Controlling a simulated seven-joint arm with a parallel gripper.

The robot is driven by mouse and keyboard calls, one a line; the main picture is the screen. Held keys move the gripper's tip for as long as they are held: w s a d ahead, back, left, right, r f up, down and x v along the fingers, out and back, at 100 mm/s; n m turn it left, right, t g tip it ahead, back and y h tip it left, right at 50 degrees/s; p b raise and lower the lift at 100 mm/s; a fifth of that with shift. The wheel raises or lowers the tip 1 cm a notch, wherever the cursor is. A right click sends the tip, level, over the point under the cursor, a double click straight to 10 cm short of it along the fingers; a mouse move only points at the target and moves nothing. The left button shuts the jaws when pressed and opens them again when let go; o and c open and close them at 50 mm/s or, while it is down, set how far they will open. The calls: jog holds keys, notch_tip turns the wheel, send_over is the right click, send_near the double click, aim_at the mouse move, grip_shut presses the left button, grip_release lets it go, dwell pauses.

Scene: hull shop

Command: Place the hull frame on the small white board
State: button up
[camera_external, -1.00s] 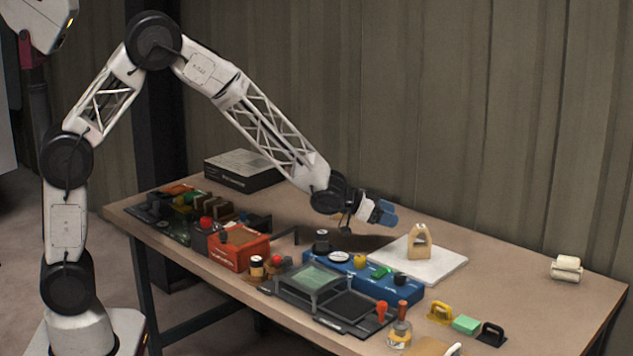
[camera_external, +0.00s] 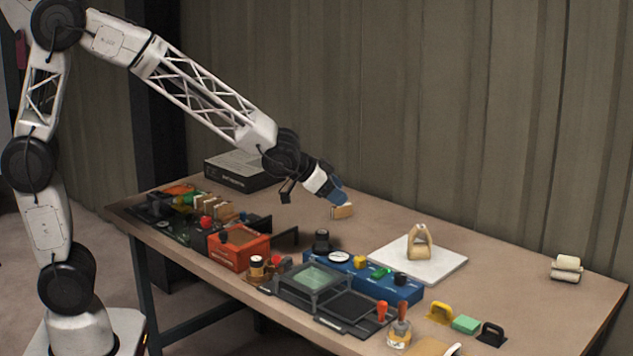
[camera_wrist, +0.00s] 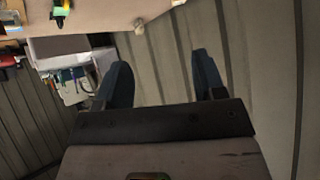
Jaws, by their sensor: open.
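The hull frame, a pale wooden arch (camera_external: 419,243), stands upright on the small white board (camera_external: 447,268) at the back middle of the table. My gripper (camera_external: 341,198) is up and to the left of the board, apart from the frame. In the wrist view its two dark blue fingers (camera_wrist: 163,75) are spread with nothing between them. The frame cannot be made out in the wrist view.
A blue tray (camera_external: 403,292), a grey device (camera_external: 312,283) and an orange box (camera_external: 238,248) fill the front. Cream rolls (camera_external: 566,268) lie at right.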

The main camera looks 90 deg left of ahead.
jog(key=s+d+r+g, duration=0.1)
jog(key=s+d, duration=0.4)
jog(key=s, duration=0.8)
jog(key=s+d+r+g+h, duration=0.1)
jog(key=s+d+g, duration=0.3)
jog(key=s, duration=1)
jog(key=s+d+r+m+g+h, duration=0.1)
jog(key=s+d, duration=0.5)
jog(key=s, duration=0.7)
jog(key=shift+s+r+g, duration=0.3)
jog(key=shift+r+g, duration=0.05)
jog(key=shift+g, duration=0.35)
